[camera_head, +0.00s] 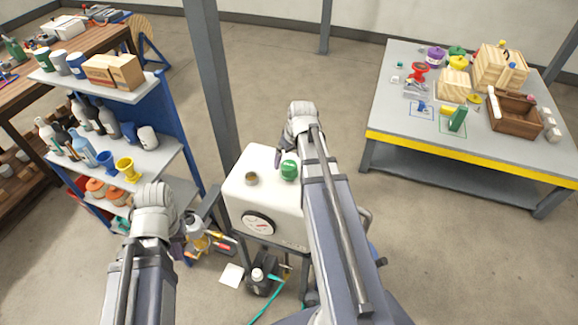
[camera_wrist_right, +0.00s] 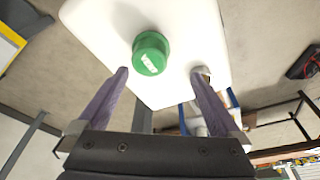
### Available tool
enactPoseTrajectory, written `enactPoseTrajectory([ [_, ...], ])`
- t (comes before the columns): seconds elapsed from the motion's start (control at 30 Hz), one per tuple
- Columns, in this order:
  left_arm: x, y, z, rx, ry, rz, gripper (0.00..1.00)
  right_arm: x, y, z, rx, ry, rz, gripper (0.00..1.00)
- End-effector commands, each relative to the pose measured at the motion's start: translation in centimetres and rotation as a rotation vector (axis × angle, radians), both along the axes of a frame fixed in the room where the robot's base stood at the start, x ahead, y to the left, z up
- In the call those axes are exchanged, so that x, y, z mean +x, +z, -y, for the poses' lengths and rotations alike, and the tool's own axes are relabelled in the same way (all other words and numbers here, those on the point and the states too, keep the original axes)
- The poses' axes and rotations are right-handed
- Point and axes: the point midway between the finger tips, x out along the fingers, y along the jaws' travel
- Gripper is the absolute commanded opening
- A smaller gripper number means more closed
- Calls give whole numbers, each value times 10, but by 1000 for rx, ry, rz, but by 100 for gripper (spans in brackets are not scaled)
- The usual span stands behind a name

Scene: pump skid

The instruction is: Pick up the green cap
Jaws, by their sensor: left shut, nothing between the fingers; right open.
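The round green cap (camera_head: 289,170) sits on top of the white tank (camera_head: 262,200), at its right side. In the right wrist view the cap (camera_wrist_right: 151,53) is on the white top, just beyond and between the fingertips. My right gripper (camera_wrist_right: 161,72) is open and empty, with a finger on each side of the cap's line; in the head view my right arm hides most of it. My left gripper (camera_head: 180,246) is shut and empty, low and left of the tank, partly hidden by its own wrist.
A brass-coloured neck (camera_head: 251,178) stands on the tank left of the cap, and a gauge (camera_head: 259,223) is on its front. A grey post (camera_head: 212,80) rises behind. A loaded blue shelf (camera_head: 140,160) stands left; a cluttered table (camera_head: 390,115) stands right.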

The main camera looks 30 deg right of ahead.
Motion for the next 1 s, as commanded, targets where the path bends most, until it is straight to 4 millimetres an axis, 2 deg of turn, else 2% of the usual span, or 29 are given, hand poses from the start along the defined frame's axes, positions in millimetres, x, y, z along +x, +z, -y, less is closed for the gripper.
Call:
enactPoseTrajectory([
  [0.03, 0, 1, 0, 0, 0, 0, 0, 2, 1, 9, -1, -1, 8, 100],
  [0.17, 0, 1, 0, 0, 0, 0, 0, 3, 2, 17, -5, 4, 17, 100],
  [0.33, 0, -5, 0, 0, -1, 0, 0, 4, -4, 16, -5, 5, 17, 100],
  [0.57, 0, -25, 0, 1, -5, 0, 0, 9, -24, 15, -5, 5, 16, 100],
  [0.83, 0, -28, 0, 1, -6, 0, 0, 10, -27, 15, -5, 5, 16, 100],
  [1.0, 0, -43, 0, 2, -9, 0, 0, 14, -42, 15, -5, 5, 16, 100],
])
